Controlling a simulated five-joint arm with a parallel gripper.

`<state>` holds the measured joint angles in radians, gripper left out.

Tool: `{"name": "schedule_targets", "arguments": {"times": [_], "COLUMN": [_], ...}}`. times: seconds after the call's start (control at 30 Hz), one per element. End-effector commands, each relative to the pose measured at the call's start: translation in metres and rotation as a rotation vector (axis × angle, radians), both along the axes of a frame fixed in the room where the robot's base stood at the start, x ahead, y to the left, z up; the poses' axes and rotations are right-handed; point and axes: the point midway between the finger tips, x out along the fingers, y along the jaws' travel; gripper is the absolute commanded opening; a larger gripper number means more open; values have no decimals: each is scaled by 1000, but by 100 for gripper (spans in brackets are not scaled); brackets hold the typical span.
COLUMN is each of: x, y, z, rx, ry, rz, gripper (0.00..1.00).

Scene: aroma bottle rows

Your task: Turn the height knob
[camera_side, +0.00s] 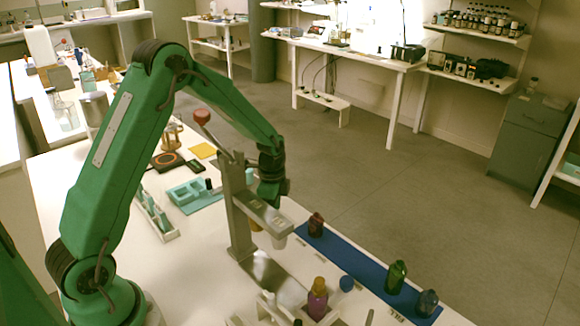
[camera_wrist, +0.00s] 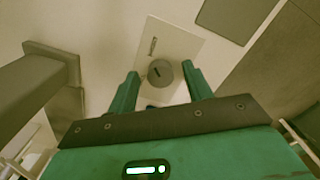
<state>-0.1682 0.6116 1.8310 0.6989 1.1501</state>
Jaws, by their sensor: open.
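A round grey knob (camera_wrist: 160,72) with a dark mark on top shows in the wrist view, on a pale plate (camera_wrist: 185,45) with a slot. My gripper (camera_wrist: 160,70) is open. Its two green fingers appear one on each side of the knob, with gaps. I cannot tell if the tips are down at knob height. In the side view my gripper (camera_side: 270,198) is above the head of a grey press stand (camera_side: 240,215), right of its column. A lever with a red ball (camera_side: 202,116) rises from the stand. The knob cannot be made out in the side view.
The stand's column (camera_wrist: 40,85) is close on the left in the wrist view. A blue mat (camera_side: 350,262) holds a dark red bottle (camera_side: 316,224), a green bottle (camera_side: 396,275) and a blue-grey bottle (camera_side: 427,302). A purple bottle (camera_side: 317,300) stands in front of the stand.

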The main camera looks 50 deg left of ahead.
Motion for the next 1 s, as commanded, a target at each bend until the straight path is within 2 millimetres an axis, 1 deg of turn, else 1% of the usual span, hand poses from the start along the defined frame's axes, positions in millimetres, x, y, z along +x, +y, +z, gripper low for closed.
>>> {"name": "schedule_targets", "arguments": {"times": [0.1, 0.13, 0.27, 0.3, 0.33, 0.37, 0.67, 0.87, 1.0], "x": [0, 0, 0, 0, 0, 0, 0, 0, 0], "y": [0, 0, 0, 0, 0, 0, 0, 0, 0], "z": [0, 0, 0, 0, 0, 0, 0, 0, 0], "rx": [0, 0, 0, 0, 0, 0, 0, 0, 0], "ry": [0, 0, 0, 0, 0, 0, 0, 0, 0], "rz": [0, 0, 0, 0, 0, 0, 19, 86, 169], "gripper": [50, 48, 23, 15, 9, 6, 6, 6, 6]}}
